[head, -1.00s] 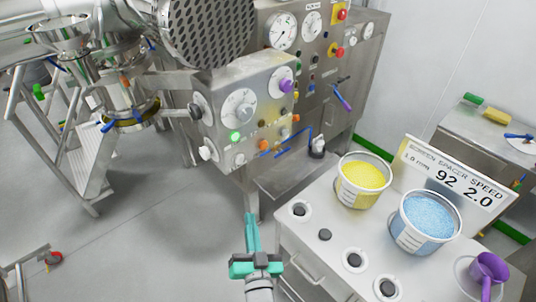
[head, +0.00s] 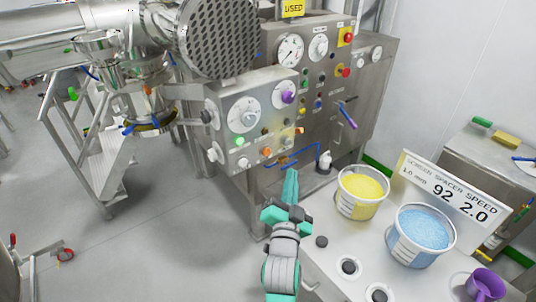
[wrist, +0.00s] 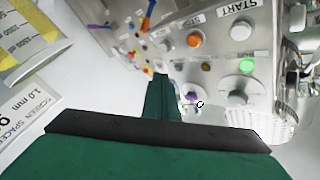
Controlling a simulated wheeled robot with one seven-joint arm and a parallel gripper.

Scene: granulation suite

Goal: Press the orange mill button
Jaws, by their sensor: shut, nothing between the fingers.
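An orange button (head: 266,151) sits low on the front of the grey mill control panel (head: 228,138). It also shows in the wrist view (wrist: 194,40), near a STOP label and beside a grey button marked START (wrist: 240,30). A second, smaller orange part (head: 299,131) is at the panel's right side. My gripper (head: 291,176) has green fingers, shut and empty, pointing toward the machine. In the head view it is below and right of the orange button. In the wrist view the fingertips (wrist: 161,80) are apart from the button.
A lit green RUN lamp (wrist: 247,66) is near the button. A blue bent rod (head: 305,152) and a white bottle (head: 325,161) are near the fingers. Yellow (head: 362,187) and blue (head: 421,232) tubs stand on the bench at right. Open floor lies to the left.

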